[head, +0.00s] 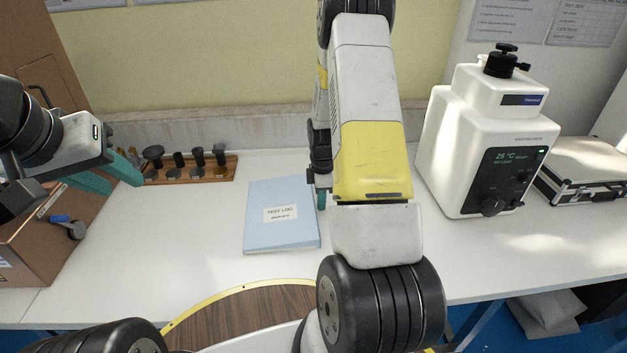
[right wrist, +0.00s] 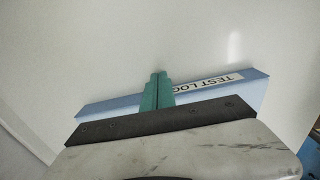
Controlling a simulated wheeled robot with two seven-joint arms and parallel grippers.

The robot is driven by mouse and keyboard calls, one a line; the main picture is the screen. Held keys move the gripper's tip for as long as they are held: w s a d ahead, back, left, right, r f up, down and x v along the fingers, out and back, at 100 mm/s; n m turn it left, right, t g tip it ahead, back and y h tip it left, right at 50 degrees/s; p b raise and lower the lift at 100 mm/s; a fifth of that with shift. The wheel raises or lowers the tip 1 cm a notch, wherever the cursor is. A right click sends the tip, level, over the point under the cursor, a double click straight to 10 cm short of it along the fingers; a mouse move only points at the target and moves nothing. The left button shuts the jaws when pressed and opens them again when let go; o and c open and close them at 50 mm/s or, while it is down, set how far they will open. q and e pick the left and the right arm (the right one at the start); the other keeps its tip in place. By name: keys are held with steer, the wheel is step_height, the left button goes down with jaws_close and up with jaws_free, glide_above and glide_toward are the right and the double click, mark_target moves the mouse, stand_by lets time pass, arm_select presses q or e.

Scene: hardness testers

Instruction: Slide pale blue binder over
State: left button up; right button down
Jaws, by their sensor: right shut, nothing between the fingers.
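The pale blue binder (head: 281,232), with a white "TEST LOG" label, lies flat on the white worktop left of my right arm. My right gripper (head: 321,200) is mostly hidden behind its own arm, with a teal fingertip showing beside the binder's right edge. In the right wrist view the two teal fingers (right wrist: 157,92) are shut together, with nothing between them, in front of the binder (right wrist: 110,106). I cannot tell whether they touch it. My left gripper (head: 116,176) is open and empty, left of the binder and above the worktop's left side.
A wooden rack (head: 190,170) with black-topped pieces stands behind the binder's left. A white tester (head: 485,130) stands right of my right arm, with a silver case (head: 590,165) beyond it. A cardboard box (head: 45,240) is at left. Worktop between box and binder is clear.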

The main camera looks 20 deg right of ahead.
mark_target(193, 217)
steer(key=shift+w+a, duration=0.1)
steer(key=shift+a, duration=0.3)
steer(key=shift+a, duration=0.1)
steer(key=w+a, duration=0.3)
steer(key=a, duration=0.9)
steer(key=w+a, duration=0.3)
steer(key=a, duration=1)
steer(key=w+a, duration=0.3)
steer(key=a, duration=1)
steer(key=shift+w, duration=0.35)
steer(key=shift+d, duration=0.1)
